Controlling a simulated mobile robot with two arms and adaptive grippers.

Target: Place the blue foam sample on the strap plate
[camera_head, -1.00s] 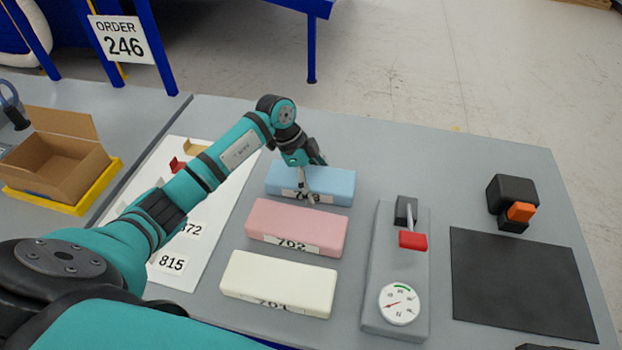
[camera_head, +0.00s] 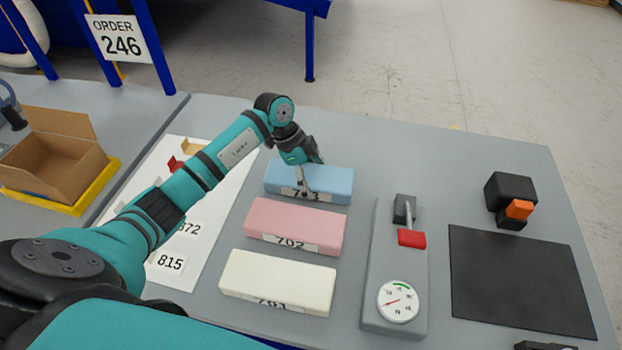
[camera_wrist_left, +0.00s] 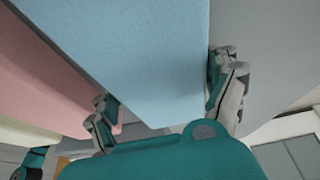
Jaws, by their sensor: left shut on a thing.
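The blue foam sample (camera_head: 335,182) is a light blue block on the grey table, at the back of a row of blocks. Its front label is partly covered by my fingers. My left gripper (camera_head: 304,184) is shut on it from above. In the left wrist view, the fingers of my left gripper (camera_wrist_left: 165,108) stand on both sides of the blue foam sample (camera_wrist_left: 150,50). A flat black plate (camera_head: 520,285) lies bare at the right, with a black block and orange part (camera_head: 512,195) behind it; I cannot tell if this is the strap plate.
A pink block (camera_head: 297,222) and a cream block (camera_head: 278,278) lie in front of the blue one. A grey gauge stand (camera_head: 375,265) with a red-handled lever (camera_head: 411,238) stands between the blocks and the black plate. A cardboard box (camera_head: 55,165) is at far left.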

